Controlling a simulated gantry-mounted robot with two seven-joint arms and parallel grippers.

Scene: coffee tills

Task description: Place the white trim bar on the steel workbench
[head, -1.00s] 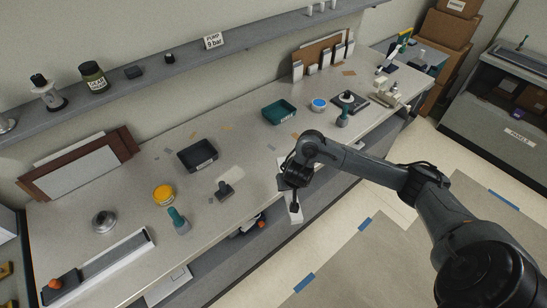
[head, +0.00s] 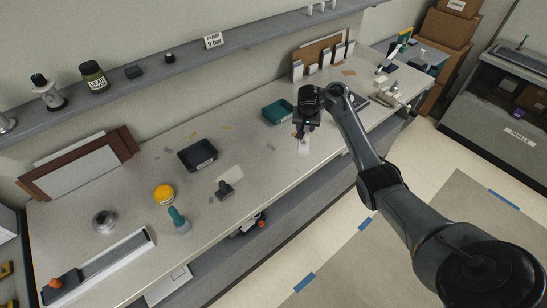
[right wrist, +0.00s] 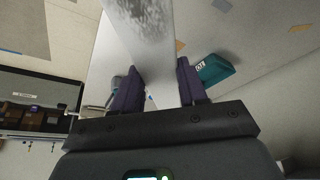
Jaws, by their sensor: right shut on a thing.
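The white trim bar (head: 303,147) is in my right gripper (head: 300,131), which is over the right half of the steel workbench (head: 130,190). In the head view only a short pale piece of the bar shows below the fingers. The right wrist view shows the bar (right wrist: 158,50) running up between the two dark fingers of the right gripper (right wrist: 157,85), which are shut on it. I cannot tell whether the bar touches the bench top. My left gripper is not in view.
A teal tray (head: 277,112) stands just left of my right gripper. A black tray (head: 197,155), a yellow-lidded tub (head: 164,194) and a green-handled tool (head: 178,221) stand further left. Upright panels (head: 322,55) stand behind. The bench top around the small black-handled tool (head: 225,189) is mostly clear.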

